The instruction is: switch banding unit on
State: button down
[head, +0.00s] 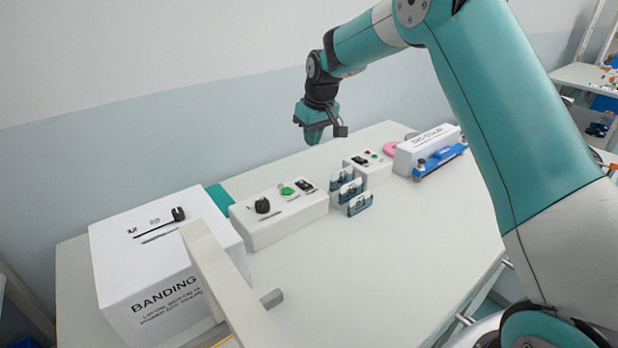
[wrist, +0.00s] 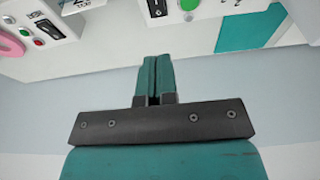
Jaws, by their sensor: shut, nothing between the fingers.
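The banding unit (head: 150,265) is a white box marked BANDING at the left end of the table. A black lever or switch (head: 178,214) with small marks and a slot is on its top; its setting is too small to read. My gripper (head: 313,136) is shut and empty, pointing down above the far edge of the table, well right of and apart from the banding unit. In the wrist view the closed teal fingers (wrist: 153,78) show nothing between them. The banding unit's switch does not show clearly there.
A white control box (head: 280,215) has a black knob, green button and black switch. Right of it stand several dark clips (head: 350,190), a smaller control box (head: 368,170) and a white unit with a blue front (head: 428,146). The front middle of the table (head: 400,250) is clear.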

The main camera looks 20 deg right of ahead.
aim_at(307, 185)
jog(key=shift+w+d+f, duration=0.1)
jog(key=shift+w+d, duration=0.1)
jog(key=p+x, duration=0.1)
jog(key=x, duration=0.3)
jog(key=p+x, duration=0.1)
jog(key=x, duration=0.4)
jog(key=s+p+x, duration=0.1)
jog(key=p+x, duration=0.1)
jog(key=x, duration=0.2)
jog(key=shift+d+f, duration=0.2)
jog(key=shift+f, duration=0.3)
jog(key=shift+a, duration=0.1)
